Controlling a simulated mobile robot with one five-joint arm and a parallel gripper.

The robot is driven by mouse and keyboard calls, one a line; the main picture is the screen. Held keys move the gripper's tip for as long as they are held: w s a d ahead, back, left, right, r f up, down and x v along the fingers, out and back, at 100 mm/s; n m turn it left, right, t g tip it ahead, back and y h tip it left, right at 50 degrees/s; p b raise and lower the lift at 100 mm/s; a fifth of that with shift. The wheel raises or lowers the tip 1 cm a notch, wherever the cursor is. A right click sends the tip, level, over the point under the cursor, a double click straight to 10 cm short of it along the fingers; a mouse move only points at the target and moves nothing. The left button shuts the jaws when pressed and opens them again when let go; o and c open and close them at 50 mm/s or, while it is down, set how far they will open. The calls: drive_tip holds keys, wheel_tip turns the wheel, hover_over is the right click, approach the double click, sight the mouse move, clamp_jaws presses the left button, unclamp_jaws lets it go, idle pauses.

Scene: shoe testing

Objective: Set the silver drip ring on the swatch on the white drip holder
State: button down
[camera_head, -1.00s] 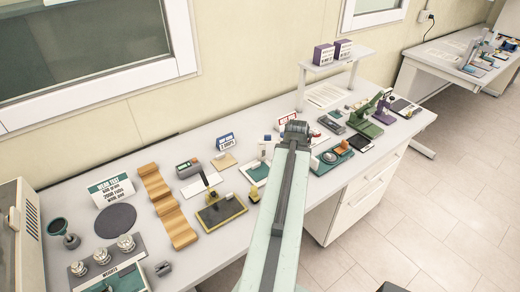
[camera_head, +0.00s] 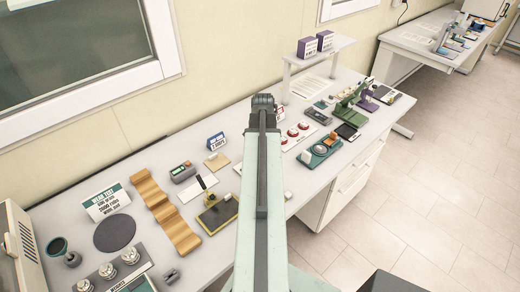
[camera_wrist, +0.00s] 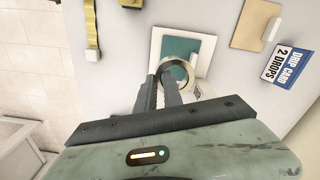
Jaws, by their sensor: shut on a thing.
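In the wrist view my gripper (camera_wrist: 161,82) is shut on the silver drip ring (camera_wrist: 187,68). The ring is held at the fingertips and overlaps the near edge of the teal swatch (camera_wrist: 180,46). The swatch lies on the white drip holder (camera_wrist: 207,47), whose near part is partly hidden by the ring and fingers. I cannot tell whether the ring touches the swatch or is above it.
A drip card sign (camera_wrist: 289,67) and a tan pad (camera_wrist: 252,28) stand right of the holder in the wrist view. A yellow tool (camera_wrist: 92,28) lies left. In the head view, a green device (camera_head: 320,150) sits right of my arm.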

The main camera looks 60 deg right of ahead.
drive_tip(key=shift+w+r, duration=0.1)
drive_tip(key=shift+w, duration=0.3)
wheel_tip(320, 180, down, 6)
drive_tip(key=b, duration=0.6)
drive_tip(key=shift+s+r, duration=0.1)
drive_tip(key=shift+s, duration=0.05)
drive_tip(key=shift+f, duration=0.2)
idle(1.0)
drive_tip(key=shift+f+b, duration=0.35)
drive_tip(key=shift+b, duration=0.2)
drive_tip(key=shift+f+b, duration=0.5)
